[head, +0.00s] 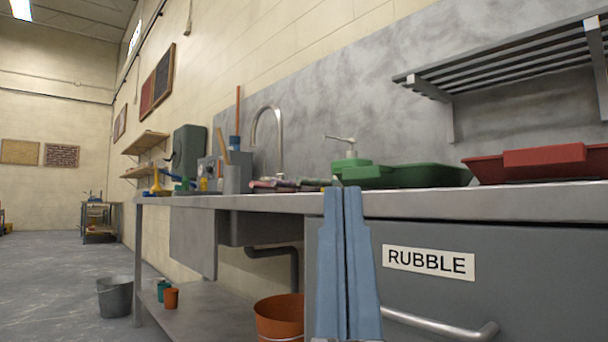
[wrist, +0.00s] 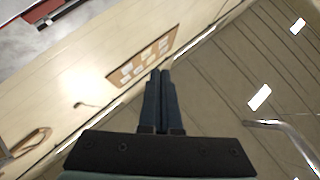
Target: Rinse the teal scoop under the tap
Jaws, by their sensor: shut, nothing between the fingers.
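My gripper (head: 343,192) is shut, its two blue fingers pressed together and pointing up in front of the counter edge in the head view. Nothing is between the fingers, which also show in the wrist view (wrist: 161,72). The tap (head: 268,115) is a tall curved metal spout over the sink (head: 250,228), farther back and to the left of my gripper. A small teal thing (head: 178,181) lies on the far left of the counter; it is too small to tell whether it is the scoop. The sink's inside is hidden.
A slatted rack (head: 500,60) hangs above at right. A drawer labelled RUBBLE (head: 428,262) is below. An orange bucket (head: 279,318) stands under the sink.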

